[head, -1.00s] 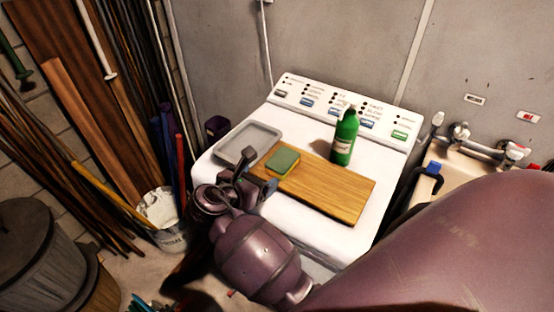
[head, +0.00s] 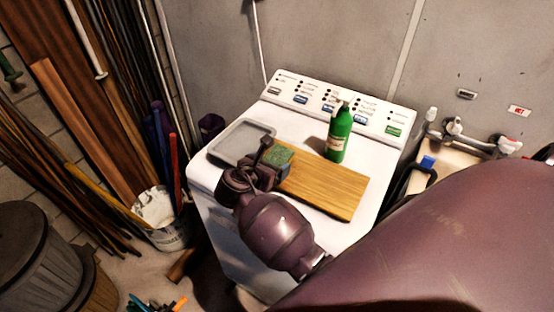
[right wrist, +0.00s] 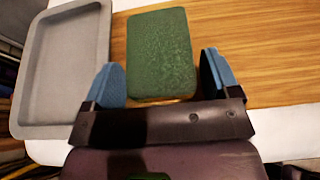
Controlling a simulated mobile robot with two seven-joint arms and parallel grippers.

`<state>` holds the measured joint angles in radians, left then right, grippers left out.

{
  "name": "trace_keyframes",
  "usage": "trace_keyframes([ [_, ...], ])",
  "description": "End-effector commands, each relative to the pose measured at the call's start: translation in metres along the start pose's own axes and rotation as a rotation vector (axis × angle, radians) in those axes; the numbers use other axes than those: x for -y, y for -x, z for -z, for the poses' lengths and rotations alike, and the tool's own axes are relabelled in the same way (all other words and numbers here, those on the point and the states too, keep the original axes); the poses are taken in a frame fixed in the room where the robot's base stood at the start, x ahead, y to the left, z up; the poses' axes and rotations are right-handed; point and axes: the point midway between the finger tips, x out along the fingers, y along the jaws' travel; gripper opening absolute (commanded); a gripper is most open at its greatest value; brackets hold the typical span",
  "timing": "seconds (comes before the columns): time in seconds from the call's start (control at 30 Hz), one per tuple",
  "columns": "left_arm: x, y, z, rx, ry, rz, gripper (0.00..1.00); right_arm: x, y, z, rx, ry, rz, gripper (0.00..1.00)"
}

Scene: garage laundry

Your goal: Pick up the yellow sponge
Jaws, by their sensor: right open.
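The sponge (head: 279,155) lies on the left end of the wooden board, its green side up; a thin yellow edge shows at its near end in the right wrist view (right wrist: 160,55). My right gripper (head: 269,168) is at the near side of the sponge. In the right wrist view its two blue fingertips (right wrist: 160,80) are apart, one on each side of the sponge's near end, with nothing held. Whether a finger touches the sponge I cannot tell. My left gripper is not in view.
The wooden board (head: 325,186) lies on the white washer (head: 215,180). A grey tray (head: 232,152) is left of the sponge, close to the left finger. A green bottle (head: 340,137) stands behind the board. A bucket (head: 166,234) is on the floor at left.

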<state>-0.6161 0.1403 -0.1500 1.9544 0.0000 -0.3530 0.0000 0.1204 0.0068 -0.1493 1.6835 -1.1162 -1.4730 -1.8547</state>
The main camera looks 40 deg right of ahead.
Motion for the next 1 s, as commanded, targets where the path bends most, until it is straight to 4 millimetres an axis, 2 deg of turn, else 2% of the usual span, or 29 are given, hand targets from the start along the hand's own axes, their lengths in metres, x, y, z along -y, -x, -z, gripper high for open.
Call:
trace_keyframes([
  [0.1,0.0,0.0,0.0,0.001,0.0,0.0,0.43,0.0,-0.011,-0.001,0.0,-0.001,0.0,0.82],
  [0.33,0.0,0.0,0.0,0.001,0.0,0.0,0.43,0.0,-0.012,0.0,0.0,-0.001,-0.001,0.8],
  [0.57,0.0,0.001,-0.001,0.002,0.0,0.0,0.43,0.0,-0.012,0.0,0.0,-0.001,-0.001,0.47],
  [0.83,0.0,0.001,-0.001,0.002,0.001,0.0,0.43,0.0,-0.011,-0.002,0.0,-0.002,-0.001,0.46],
  [1.0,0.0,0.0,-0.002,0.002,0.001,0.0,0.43,-0.001,-0.005,-0.017,0.001,-0.005,-0.002,0.46],
])
